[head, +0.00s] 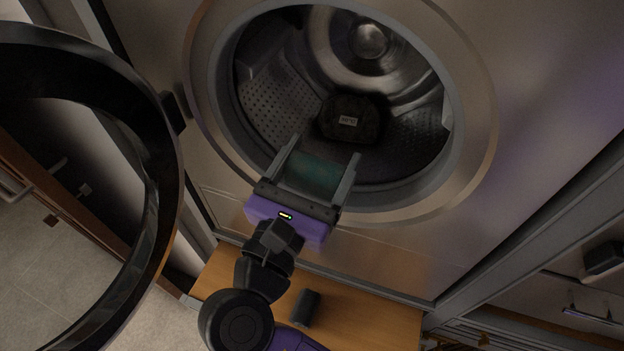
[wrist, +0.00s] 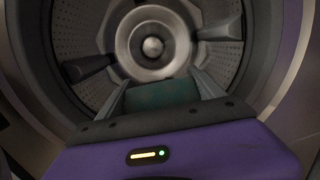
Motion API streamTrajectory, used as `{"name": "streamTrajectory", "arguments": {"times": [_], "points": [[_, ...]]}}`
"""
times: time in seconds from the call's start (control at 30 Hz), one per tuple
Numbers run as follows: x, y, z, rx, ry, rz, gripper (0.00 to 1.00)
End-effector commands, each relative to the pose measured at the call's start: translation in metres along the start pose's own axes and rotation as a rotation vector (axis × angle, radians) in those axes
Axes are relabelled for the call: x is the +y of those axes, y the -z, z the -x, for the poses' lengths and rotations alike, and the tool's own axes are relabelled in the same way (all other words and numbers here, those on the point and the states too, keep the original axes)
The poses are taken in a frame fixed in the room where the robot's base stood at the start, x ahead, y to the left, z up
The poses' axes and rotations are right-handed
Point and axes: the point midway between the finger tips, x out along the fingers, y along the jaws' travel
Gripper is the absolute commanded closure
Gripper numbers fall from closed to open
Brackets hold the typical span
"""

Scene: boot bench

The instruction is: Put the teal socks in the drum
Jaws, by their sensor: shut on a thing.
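My gripper (head: 318,165) is shut on the teal socks (head: 314,174), a dark teal bundle held between its two fingers. The gripper and the socks are at the lower part of the round opening of the drum (head: 277,105). In the wrist view the teal socks (wrist: 162,93) sit between the fingers, with the drum's back hub (wrist: 152,47) beyond them. I cannot tell how far the socks are inside the opening.
The round door (head: 158,215) stands open at the left. A dark grey rolled item (head: 305,307) is on the wooden bench (head: 375,325) below. The metal rim (head: 473,130) surrounds the opening.

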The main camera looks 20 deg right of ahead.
Motion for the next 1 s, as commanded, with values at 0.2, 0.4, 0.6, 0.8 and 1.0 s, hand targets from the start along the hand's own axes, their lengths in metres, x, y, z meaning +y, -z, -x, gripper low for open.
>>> {"name": "streamTrajectory", "arguments": {"times": [0.2,0.4,0.6,0.8,1.0], "points": [[0.001,0.009,-0.028,0.0,0.003,-0.002,0.62],[0.003,0.013,-0.052,-0.001,0.002,-0.002,0.62],[0.004,0.02,-0.075,0.0,0.003,0.003,0.62],[0.005,0.035,-0.096,0.0,0.003,0.003,0.62],[0.007,0.049,-0.117,-0.001,0.001,0.003,0.62]]}}
